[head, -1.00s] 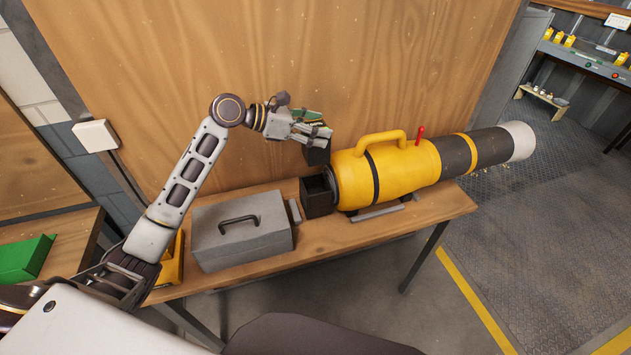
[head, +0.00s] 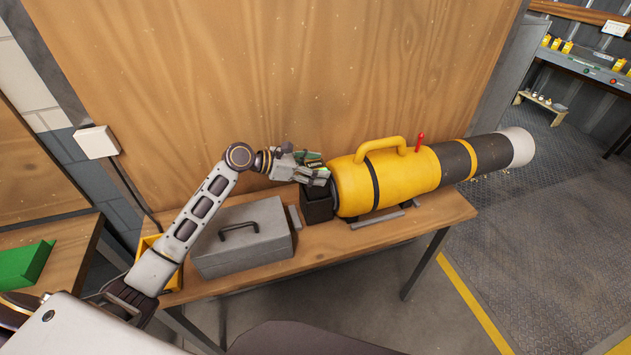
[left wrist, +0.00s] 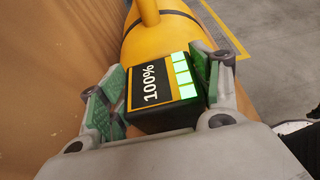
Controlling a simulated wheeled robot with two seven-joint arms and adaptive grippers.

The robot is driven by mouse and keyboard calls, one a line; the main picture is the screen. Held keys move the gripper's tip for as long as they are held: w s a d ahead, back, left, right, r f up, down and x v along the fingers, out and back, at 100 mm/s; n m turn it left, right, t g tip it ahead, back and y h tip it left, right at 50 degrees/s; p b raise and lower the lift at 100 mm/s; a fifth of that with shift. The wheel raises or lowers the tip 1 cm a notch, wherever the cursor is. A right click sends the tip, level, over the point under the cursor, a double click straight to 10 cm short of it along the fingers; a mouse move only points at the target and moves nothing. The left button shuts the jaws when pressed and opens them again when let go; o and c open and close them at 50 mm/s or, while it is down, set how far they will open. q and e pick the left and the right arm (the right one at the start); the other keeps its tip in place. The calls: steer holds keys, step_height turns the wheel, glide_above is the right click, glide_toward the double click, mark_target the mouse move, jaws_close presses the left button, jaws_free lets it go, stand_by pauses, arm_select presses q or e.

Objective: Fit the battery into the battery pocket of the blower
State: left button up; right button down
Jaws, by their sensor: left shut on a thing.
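The yellow blower (head: 408,170) with a black and white nozzle lies on the wooden table, its rear end to the left. Its black battery pocket (head: 318,209) is at that rear end. My left gripper (head: 316,174) is right over the pocket and hides its opening. In the left wrist view my left gripper (left wrist: 157,92) is shut on the battery (left wrist: 160,95), a black block with a "100%" label and several lit green bars. The blower body (left wrist: 160,35) shows just beyond it. I cannot tell how deep the battery sits in the pocket. My right gripper is not in view.
A grey case (head: 243,240) with a handle stands on the table (head: 440,212) left of the pocket. A wooden wall (head: 290,80) rises behind. A green object (head: 25,264) lies on another bench at left. The table's right end is clear.

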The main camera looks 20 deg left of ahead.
arm_select(q)
steer(key=shift+f, duration=2.5)
steer(key=shift+f, duration=0.1)
steer(key=o, duration=1.3)
steer(key=shift+b+v, duration=0.45)
steer(key=shift+v, duration=5.55)
steer(key=shift+s, duration=0.1)
